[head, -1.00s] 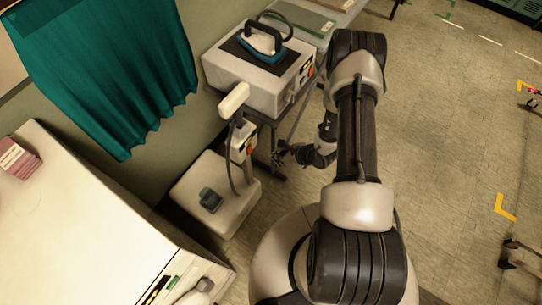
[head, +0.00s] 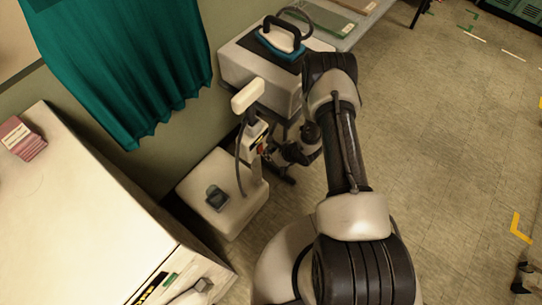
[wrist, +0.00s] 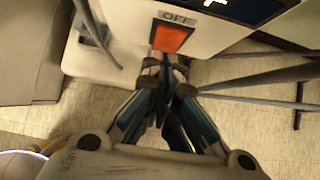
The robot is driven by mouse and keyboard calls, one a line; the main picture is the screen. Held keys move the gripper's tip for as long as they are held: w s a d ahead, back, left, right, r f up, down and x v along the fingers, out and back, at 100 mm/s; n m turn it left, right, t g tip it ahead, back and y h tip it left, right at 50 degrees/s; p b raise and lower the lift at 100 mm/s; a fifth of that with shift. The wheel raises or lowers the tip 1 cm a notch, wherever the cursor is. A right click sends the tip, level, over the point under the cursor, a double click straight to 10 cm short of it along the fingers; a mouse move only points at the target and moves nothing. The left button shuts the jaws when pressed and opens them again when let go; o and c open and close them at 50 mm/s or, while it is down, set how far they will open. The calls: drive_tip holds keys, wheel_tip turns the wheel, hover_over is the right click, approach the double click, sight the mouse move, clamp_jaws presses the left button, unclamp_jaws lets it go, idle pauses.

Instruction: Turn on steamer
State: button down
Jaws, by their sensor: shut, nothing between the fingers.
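The steamer stands beside the wall in the head view, with a pale base (head: 222,211), a control box (head: 254,136) on its upright and a cream steam head (head: 248,95) on top. In the wrist view the white control box (wrist: 208,38) fills the top, with a red-orange switch (wrist: 172,37) under the word OFF. My gripper (wrist: 166,66) is shut and empty, its tips right at the switch's near edge. I cannot tell whether they touch it. In the head view my gripper (head: 270,148) is at the box's right side, partly hidden by my arm.
An ironing station (head: 262,78) with an iron (head: 282,42) sits behind the steamer on a table. A teal curtain (head: 125,75) hangs at the left wall. A pale cabinet (head: 75,215) fills the lower left. The floor at right is mostly clear.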

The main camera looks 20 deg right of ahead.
drive_tip(key=shift+w+a+f+b, duration=0.2)
drive_tip(key=shift+w+b, duration=0.1)
drive_tip(key=shift+b, duration=0.15)
drive_tip(key=shift+r, duration=0.2)
